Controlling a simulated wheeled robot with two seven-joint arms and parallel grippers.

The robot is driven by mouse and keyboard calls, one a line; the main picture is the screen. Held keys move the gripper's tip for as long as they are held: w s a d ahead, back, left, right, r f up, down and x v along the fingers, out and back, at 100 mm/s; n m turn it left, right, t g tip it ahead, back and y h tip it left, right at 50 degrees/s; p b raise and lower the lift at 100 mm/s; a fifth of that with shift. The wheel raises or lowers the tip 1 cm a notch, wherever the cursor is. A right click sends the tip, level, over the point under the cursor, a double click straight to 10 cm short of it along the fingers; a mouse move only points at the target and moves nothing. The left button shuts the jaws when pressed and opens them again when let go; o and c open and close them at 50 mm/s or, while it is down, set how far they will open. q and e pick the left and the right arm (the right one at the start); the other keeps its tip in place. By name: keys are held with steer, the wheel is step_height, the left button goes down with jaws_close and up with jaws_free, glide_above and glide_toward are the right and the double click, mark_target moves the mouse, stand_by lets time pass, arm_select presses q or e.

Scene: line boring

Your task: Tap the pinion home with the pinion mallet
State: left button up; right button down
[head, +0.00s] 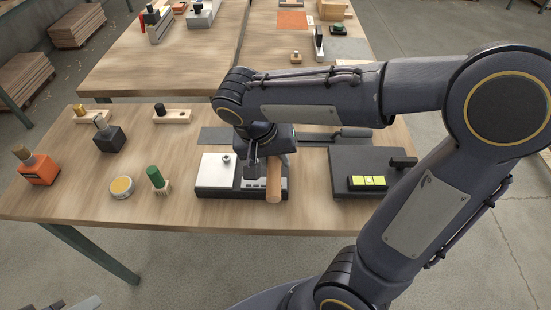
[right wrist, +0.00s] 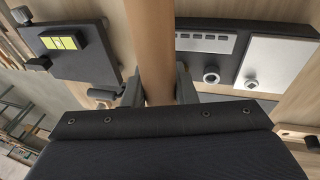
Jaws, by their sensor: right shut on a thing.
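My right gripper (head: 262,172) is shut on a wooden cylinder, which looks like the handle of the pinion mallet (head: 274,182). In the right wrist view the handle (right wrist: 152,45) runs between the two fingers (right wrist: 158,88). The mallet's head is not clearly seen. The handle is over the right part of a dark fixture (head: 243,193) with a silver plate (head: 214,172). A small round metal piece (head: 227,157) sits on the plate; in the wrist view a grey ring (right wrist: 211,75) stands on the dark base. I cannot tell which is the pinion. My left gripper is not in view.
A dark box with a yellow-green display (head: 367,182) stands right of the fixture. A dark rod (head: 350,132) lies behind.

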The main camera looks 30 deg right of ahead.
steer(key=shift+r, duration=0.65)
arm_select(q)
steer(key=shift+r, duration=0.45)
arm_select(e)
steer(key=shift+f, duration=0.1)
